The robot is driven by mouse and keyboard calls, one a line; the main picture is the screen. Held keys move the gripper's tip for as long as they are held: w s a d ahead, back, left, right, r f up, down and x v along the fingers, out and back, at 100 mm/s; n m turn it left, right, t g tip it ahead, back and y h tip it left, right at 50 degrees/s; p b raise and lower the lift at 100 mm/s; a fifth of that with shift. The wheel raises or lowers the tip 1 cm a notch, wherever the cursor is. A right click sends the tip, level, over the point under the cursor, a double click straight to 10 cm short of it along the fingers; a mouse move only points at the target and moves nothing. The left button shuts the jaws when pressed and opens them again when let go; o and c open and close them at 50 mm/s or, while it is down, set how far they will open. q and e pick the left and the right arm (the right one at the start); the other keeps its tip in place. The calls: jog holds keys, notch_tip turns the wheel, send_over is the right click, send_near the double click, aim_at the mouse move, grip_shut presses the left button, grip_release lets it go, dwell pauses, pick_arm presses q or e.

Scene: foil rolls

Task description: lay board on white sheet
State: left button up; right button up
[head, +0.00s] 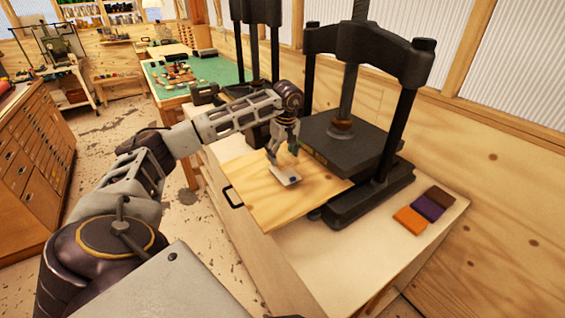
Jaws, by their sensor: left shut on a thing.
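My left gripper (283,153) reaches in from the left and points down over a plywood panel (250,203). Its fingers are close together on a small pale board (286,175), low over the middle of the panel. The board is small and partly under the fingers, and I cannot tell whether it touches the surface below. I cannot make out a separate white sheet; it may be under the board or the gripper. The panel lies in front of a black screw press (350,145). My right gripper is not in view.
The press's black posts and base stand close beside my gripper, with a second press (256,50) behind. Orange, purple and brown pieces (426,205) lie at the bench's right. The bench top (350,240) in front is clear. A green-topped table (185,78) stands farther back.

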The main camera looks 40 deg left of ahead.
aim_at(283, 157)
pick_arm(q)
jog(key=shift+f, duration=0.1)
jog(key=shift+f+p, duration=0.3)
jog(key=shift+f, duration=1.55)
jog(key=shift+f, duration=0.15)
jog(key=o, duration=1)
jog(key=shift+o, duration=0.2)
